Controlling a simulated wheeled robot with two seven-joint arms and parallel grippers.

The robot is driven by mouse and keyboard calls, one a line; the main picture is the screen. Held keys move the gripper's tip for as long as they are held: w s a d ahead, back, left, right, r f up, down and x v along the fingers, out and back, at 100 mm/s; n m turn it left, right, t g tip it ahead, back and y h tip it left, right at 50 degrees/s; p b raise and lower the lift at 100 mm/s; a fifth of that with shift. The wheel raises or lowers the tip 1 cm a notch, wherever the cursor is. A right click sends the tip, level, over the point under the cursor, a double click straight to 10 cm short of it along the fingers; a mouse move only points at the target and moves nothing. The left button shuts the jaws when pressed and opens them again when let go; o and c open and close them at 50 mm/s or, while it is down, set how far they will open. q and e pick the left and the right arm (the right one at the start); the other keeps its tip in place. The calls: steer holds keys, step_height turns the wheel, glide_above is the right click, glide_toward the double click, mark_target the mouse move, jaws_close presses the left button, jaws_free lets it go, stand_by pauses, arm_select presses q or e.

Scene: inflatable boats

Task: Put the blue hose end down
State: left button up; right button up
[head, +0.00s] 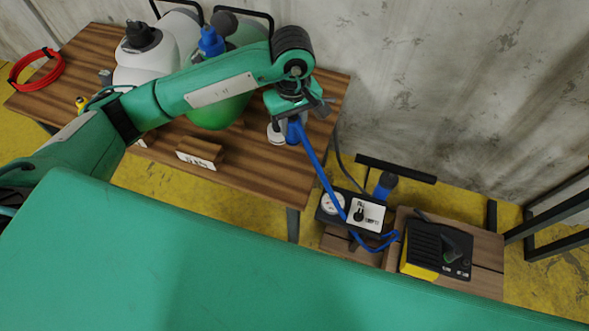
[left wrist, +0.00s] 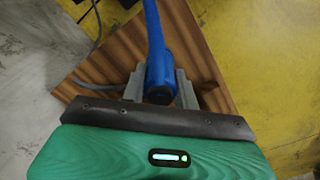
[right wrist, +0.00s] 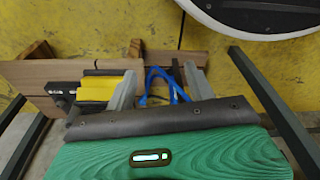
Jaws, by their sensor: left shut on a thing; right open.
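The blue hose end (head: 295,133) hangs below my left gripper (head: 292,108) over the right end of the wooden table. In the left wrist view the blue hose end (left wrist: 160,82) sits between the two grey fingers of my left gripper (left wrist: 160,88), which is shut on it. The table top shows beneath; whether the hose end touches it I cannot tell. The blue hose (head: 320,172) runs down to a black gauge box (head: 325,211). My right gripper (right wrist: 162,88) is open; loops of blue hose (right wrist: 168,84) show beyond its fingers.
The wooden table (head: 285,180) carries a white tank (head: 180,45), a green tank (head: 215,113), a small wooden sign block (head: 200,153) and a red coil (head: 36,66). A white round cap (head: 275,134) is close beside the hose end. A black-and-yellow box (head: 438,250) stands lower right.

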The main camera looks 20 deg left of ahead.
arm_select(q)
step_height(320, 180, down, 17)
steer(key=shift+r+p, duration=0.1)
steer(key=shift+p, duration=0.2)
steer(key=shift+f, duration=0.35)
arm_select(e)
steer(key=shift+s+d+f, duration=0.1)
steer(key=shift+s+f, duration=0.05)
steer(key=shift+f, duration=0.3)
steer(key=shift+s+d+f, duration=0.1)
steer(key=shift+s+f, duration=0.05)
steer(key=shift+f, duration=0.3)
arm_select(q)
steer(key=o, duration=1)
steer(key=shift+o, duration=0.3)
arm_select(e)
steer(key=shift+s+r, duration=0.1)
